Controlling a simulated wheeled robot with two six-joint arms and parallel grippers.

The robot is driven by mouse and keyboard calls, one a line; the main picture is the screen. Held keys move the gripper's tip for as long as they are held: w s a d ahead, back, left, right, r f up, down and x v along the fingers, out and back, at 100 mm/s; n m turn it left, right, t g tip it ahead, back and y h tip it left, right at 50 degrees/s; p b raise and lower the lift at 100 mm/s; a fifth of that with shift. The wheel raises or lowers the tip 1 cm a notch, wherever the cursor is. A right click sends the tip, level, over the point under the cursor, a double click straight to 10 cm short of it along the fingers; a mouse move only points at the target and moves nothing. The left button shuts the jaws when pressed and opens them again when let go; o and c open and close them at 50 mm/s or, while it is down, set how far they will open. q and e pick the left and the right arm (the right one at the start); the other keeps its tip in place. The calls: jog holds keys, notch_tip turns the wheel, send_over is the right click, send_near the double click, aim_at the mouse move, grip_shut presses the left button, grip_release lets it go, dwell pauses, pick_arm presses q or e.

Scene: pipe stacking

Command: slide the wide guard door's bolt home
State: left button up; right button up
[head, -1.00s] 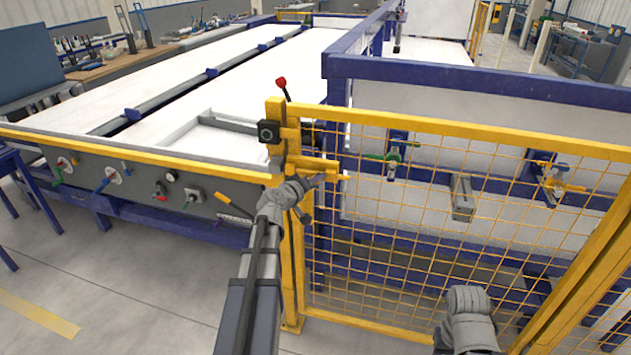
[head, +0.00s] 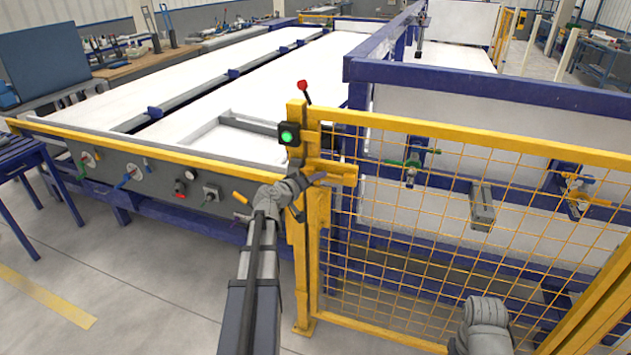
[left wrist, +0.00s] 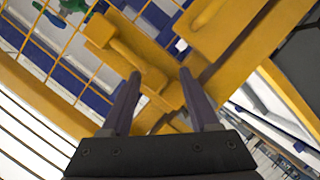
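The yellow mesh guard door (head: 460,215) stands upright against a yellow post (head: 297,240). The yellow bolt assembly (head: 335,172) sits at the post and spans to the door's edge. It shows close up in the left wrist view (left wrist: 112,38), with a yellow bar on it. My left gripper (head: 314,179) is at the bolt. In the left wrist view its two dark fingers (left wrist: 161,75) are apart, with yellow bolt parts showing between and beyond them; contact cannot be told. A lamp on the post (head: 288,134) glows green. My right gripper (head: 487,312) is low before the mesh, its fingers hidden.
A red-knobbed lever (head: 303,86) rises above the post. A long white-topped table (head: 200,105) with a control panel (head: 150,180) lies to the left. Valves (head: 411,165) and a grey box (head: 482,205) are behind the mesh. The floor at the lower left is clear.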

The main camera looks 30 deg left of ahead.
pick_arm(q)
jog(key=shift+d, duration=0.15)
jog(key=shift+s, duration=0.1)
jog(key=p+v, duration=0.2)
jog(key=v, duration=0.5)
jog(key=shift+s, duration=0.3)
jog(key=shift+r, duration=0.1)
